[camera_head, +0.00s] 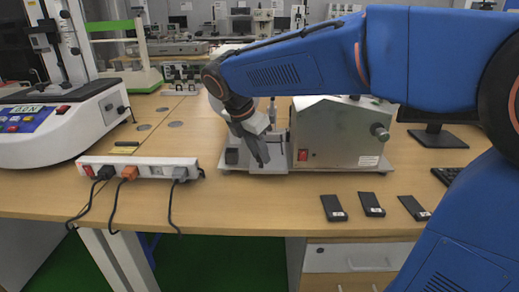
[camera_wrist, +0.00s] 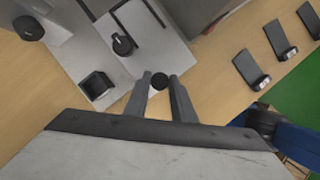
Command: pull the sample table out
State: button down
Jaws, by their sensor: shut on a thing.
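The sample table (camera_head: 270,166) is a light grey plate assembly at the left foot of a metal box-shaped tester (camera_head: 340,138). In the wrist view it appears as a pale plate (camera_wrist: 150,48) with a round black dial on it. My gripper (camera_head: 264,160) points down at the front of it. How the knob joins the table is hidden.
A black square block (camera_wrist: 98,86) sits beside the plate. A power strip (camera_head: 140,168) with cables lies to the left. Several black phone-like slabs (camera_head: 371,204) lie to the right near the desk's front edge. The wood (camera_head: 260,210) in front of the tester is clear.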

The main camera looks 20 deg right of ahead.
jog(key=c, duration=1.5)
grip_release()
jog(key=shift+c, duration=0.2)
jog(key=shift+r, duration=0.15)
jog(key=v, duration=1.7)
